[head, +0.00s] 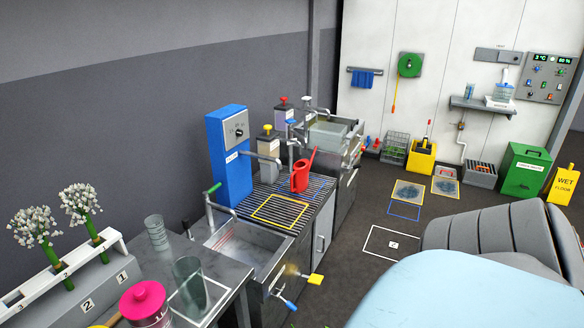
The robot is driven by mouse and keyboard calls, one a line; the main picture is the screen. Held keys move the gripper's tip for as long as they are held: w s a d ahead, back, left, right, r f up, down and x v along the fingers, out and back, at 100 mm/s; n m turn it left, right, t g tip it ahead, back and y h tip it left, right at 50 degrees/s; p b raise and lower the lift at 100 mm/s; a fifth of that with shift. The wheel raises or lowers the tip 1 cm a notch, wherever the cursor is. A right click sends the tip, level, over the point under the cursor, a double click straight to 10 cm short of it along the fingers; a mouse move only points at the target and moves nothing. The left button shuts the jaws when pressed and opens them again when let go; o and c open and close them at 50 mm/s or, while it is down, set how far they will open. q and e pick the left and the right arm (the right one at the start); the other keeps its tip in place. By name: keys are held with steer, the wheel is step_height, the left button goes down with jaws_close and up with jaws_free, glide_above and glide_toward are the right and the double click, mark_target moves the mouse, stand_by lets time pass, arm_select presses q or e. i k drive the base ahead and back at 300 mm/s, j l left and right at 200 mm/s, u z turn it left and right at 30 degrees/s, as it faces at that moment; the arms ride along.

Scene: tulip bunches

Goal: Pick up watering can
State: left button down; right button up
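The red watering can (302,178) stands upright on the dark slatted draining surface (268,193) beside the sink. Its spout points up and to the right. A yellow outlined rectangle (278,211) lies on the slats just in front of it. Neither of my grippers shows in the head view, so I cannot tell whether they are open or shut.
The metal sink (240,246) adjoins the slats on the near side. A blue dispenser box (230,157) stands behind it. Glass tumblers (189,283) and a pink-lidded jar (144,304) stand on the near counter. The dark floor (345,265) is partly clear at the right.

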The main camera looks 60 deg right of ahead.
mark_target(298, 180)
steer(key=z, duration=1.9)
